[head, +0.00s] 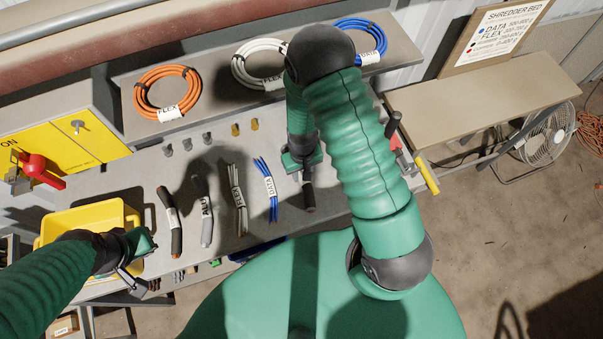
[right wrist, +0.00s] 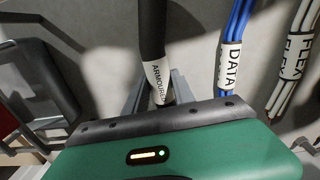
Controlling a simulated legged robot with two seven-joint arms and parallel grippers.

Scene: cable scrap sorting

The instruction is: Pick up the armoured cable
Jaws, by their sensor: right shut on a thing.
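The armoured cable is a short, thick black piece with a white label reading "ARMOURED". In the right wrist view the cable (right wrist: 152,32) runs between the fingers of my right gripper (right wrist: 157,92), which is shut on it. In the head view the black end of the cable (head: 309,197) shows below my right gripper (head: 302,162) at the bench; the rest is hidden by the gripper and arm. I cannot tell whether it touches the bench. My left gripper (head: 134,282) is at the lower left by the yellow bin; its jaws are unclear.
The yellow bin (head: 62,219) stands at left. Orange (head: 140,92), white and blue coils lie on the rear shelf.

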